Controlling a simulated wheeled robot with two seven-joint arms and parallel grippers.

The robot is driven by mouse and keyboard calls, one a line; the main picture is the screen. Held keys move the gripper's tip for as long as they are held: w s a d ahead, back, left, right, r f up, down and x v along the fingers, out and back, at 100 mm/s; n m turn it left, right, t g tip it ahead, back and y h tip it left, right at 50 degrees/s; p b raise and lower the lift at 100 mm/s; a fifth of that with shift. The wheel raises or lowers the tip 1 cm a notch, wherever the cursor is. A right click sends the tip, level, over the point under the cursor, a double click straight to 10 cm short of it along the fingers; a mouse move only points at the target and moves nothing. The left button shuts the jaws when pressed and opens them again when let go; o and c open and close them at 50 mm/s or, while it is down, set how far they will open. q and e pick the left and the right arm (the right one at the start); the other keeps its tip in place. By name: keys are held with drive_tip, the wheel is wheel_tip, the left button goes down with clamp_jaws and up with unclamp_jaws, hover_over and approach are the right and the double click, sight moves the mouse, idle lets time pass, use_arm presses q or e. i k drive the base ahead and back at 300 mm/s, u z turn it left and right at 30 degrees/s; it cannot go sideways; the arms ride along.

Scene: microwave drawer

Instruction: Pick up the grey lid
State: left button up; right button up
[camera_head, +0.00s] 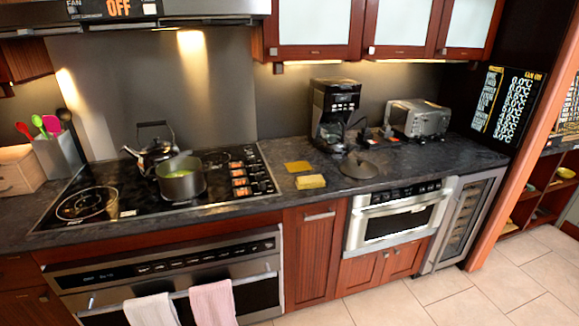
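The grey lid (358,168) lies on the dark countertop, right of the yellow sponge and in front of the coffee maker. It is round and dark grey, with a knob standing up from its middle. Nothing covers it from above. Neither of my grippers shows in the head view, so I cannot see whether they are open or shut.
A grey pot (181,182) with green contents and a kettle (156,150) stand on the cooktop (115,205). A yellow sponge (311,182), a coffee maker (334,110) and a toaster oven (418,118) are near the lid. Bare counter (440,160) lies to its right.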

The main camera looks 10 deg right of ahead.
sight(359, 168)
drive_tip(key=u, duration=1.05)
drive_tip(key=i, duration=1.6)
drive_tip(key=z, duration=3.25)
